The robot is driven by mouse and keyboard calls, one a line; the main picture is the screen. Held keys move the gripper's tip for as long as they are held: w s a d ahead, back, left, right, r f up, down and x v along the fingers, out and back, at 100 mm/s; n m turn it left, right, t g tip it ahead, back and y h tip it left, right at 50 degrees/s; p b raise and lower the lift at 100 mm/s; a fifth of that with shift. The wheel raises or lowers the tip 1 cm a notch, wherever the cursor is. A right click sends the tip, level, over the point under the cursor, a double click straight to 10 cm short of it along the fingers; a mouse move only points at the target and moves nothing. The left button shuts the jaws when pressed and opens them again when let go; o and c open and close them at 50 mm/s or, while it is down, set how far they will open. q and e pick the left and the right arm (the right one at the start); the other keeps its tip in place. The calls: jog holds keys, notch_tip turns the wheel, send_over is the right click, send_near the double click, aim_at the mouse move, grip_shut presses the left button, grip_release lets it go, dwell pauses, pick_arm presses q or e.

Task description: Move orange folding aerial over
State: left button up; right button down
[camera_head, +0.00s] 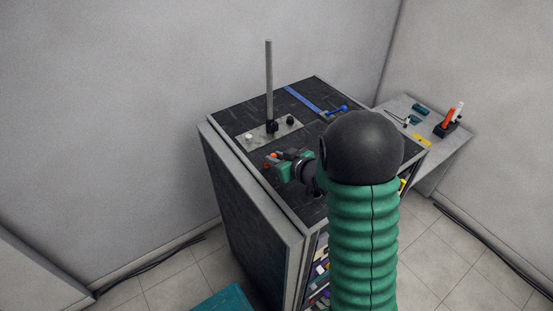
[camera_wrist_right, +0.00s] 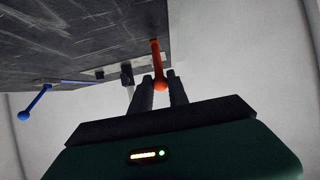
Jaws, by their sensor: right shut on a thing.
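The orange aerial (camera_wrist_right: 156,60) is a short rod with a round ball end, seen in the right wrist view against the edge of the black top. Its ball end is between the two fingers of my right gripper (camera_wrist_right: 160,88), which is shut on it. In the head view a little of the orange aerial (camera_head: 269,162) shows at the tip of my right gripper (camera_head: 278,158), low over the near left part of the cabinet top. My black and green arm hides part of the top. My left gripper is out of view.
The cabinet top (camera_head: 235,118) carries a plate with an upright grey pole (camera_head: 268,85) just behind the gripper. A blue aerial (camera_head: 337,110) and a blue strip (camera_head: 303,99) lie farther right. A side table (camera_head: 455,150) holds small tools and a pen holder.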

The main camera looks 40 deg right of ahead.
jog(key=shift+w+d+r+p, duration=0.1)
jog(key=shift+w+r+p, duration=0.2)
jog(key=shift+w, duration=0.25)
jog(key=shift+w+d+r+p, duration=0.1)
jog(key=shift+w+r+p, duration=0.15)
jog(key=shift+w, duration=0.35)
jog(key=shift+f, duration=0.1)
jog(key=shift+w, duration=0.1)
jog(key=shift+w+r, duration=0.2)
jog(key=shift+w, duration=0.55)
jog(key=shift+w+d+f, duration=0.1)
jog(key=shift+w+f, duration=0.05)
jog(key=shift+w, duration=0.25)
jog(key=c, duration=1.2)
grip_release()
